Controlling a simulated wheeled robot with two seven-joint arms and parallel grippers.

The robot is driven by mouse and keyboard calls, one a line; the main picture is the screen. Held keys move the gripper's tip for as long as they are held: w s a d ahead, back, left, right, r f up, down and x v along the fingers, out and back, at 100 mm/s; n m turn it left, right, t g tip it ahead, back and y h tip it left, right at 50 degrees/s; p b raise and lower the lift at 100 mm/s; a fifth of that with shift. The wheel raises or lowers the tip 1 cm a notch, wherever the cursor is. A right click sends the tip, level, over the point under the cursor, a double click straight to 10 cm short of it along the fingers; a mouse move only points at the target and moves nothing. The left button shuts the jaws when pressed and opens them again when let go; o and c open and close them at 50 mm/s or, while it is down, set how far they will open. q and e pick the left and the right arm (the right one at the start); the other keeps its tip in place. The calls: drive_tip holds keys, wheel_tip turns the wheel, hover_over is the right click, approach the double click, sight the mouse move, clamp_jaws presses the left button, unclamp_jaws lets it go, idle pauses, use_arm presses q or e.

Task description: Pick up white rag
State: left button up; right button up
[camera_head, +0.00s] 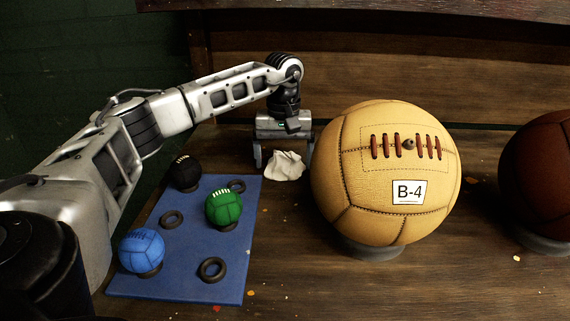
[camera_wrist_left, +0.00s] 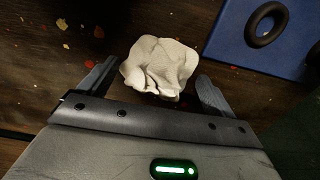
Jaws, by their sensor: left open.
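The white rag (camera_head: 284,166) lies crumpled on the wooden table, between the blue mat and the large tan ball. My left gripper (camera_head: 283,160) points down at the rag, with one finger on each side of it. In the left wrist view the rag (camera_wrist_left: 159,67) sits between the two spread fingertips of the left gripper (camera_wrist_left: 155,72). The jaws are open, and gaps show between the rag and the fingers. Whether the fingertips touch the table cannot be told. My right gripper is not in view.
The large tan ball (camera_head: 385,200) marked B-4 stands on a ring close to the right of the gripper. The blue mat (camera_head: 180,275) at left holds small black (camera_head: 185,173), green (camera_head: 223,208) and blue (camera_head: 141,250) balls and dark rings. A dark brown ball (camera_head: 540,175) stands far right.

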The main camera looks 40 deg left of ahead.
sight(283, 180)
use_arm(q)
drive_tip(key=shift+f, duration=0.3)
drive_tip(key=c, duration=1.1)
drive_tip(key=shift+r, duration=0.1)
drive_tip(key=shift+r, duration=0.55)
drive_tip(key=s+d, duration=0.2)
drive_tip(key=shift+s+d+f+b, duration=0.15)
drive_tip(key=shift+s+b, duration=0.15)
drive_tip(key=shift+s, duration=0.05)
wheel_tip(283, 180, up, 14)
drive_tip(key=p, duration=0.2)
drive_tip(key=shift+s+d+p, duration=0.1)
drive_tip(key=shift+p, duration=0.25)
